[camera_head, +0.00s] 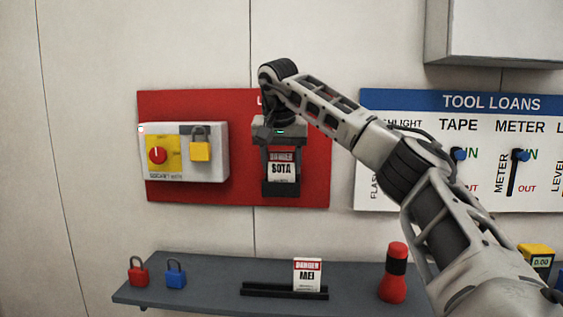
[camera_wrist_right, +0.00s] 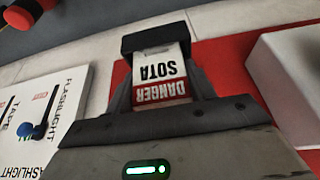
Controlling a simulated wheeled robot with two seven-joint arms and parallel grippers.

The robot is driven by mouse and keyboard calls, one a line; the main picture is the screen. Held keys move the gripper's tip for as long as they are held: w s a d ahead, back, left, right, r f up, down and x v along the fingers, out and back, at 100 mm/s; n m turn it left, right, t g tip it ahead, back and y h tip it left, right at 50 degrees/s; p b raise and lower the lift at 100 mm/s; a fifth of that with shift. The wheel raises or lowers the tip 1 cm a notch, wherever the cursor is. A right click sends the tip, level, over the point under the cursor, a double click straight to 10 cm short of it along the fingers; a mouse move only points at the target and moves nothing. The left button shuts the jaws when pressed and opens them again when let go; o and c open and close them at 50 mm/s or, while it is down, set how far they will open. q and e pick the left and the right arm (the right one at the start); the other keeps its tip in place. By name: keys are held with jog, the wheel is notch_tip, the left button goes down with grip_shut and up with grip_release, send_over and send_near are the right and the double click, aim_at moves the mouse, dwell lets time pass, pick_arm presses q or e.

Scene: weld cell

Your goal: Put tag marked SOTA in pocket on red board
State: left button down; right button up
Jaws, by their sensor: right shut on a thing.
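The SOTA tag (camera_head: 281,168), white with a red DANGER band, is upright in front of the red board (camera_head: 235,194). My right gripper (camera_head: 281,165) points down and is shut on it, with dark fingers along its sides. In the right wrist view the tag (camera_wrist_right: 161,75) appears upside down between the fingers. The black pocket (camera_head: 281,189) on the red board is right at the tag's lower edge. The pocket also shows in the right wrist view (camera_wrist_right: 150,38). I cannot tell how far the tag's edge is inside it. My left gripper is not in view.
A switch box (camera_head: 216,155) with a red knob and yellow padlock is left of the pocket. The tool loans board (camera_head: 450,103) is at right.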

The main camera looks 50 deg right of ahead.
jog(key=shift+f, duration=0.15)
jog(key=o, duration=1)
